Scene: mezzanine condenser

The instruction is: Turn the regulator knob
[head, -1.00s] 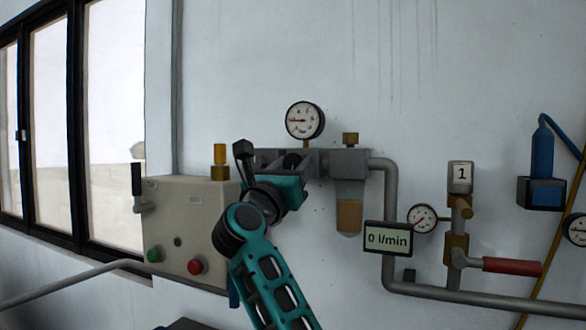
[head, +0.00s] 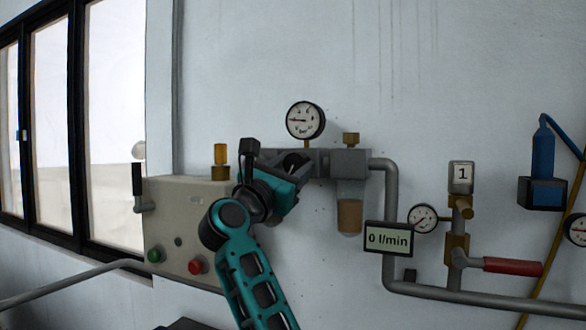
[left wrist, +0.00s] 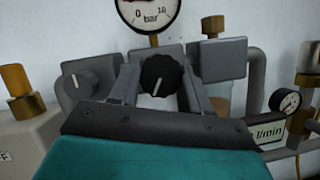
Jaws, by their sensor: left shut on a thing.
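The black ribbed regulator knob (left wrist: 160,76) with a white mark sits between the fingers of my left gripper in the left wrist view; its mark is near upright, leaning slightly right. My left gripper (head: 293,163) is shut on it at the grey regulator body (head: 318,164); in the head view the knob is mostly hidden by the gripper. Above is the round bar gauge (head: 305,120), its needle pointing left. My right gripper is in neither view.
A grey control box (head: 188,225) with a green and a red button stands left of my arm. A filter bowl (head: 350,212), pipe and "0 l/min" display (head: 388,239) are at right. A grey knob (left wrist: 80,84) sits left of the fingers in the wrist view.

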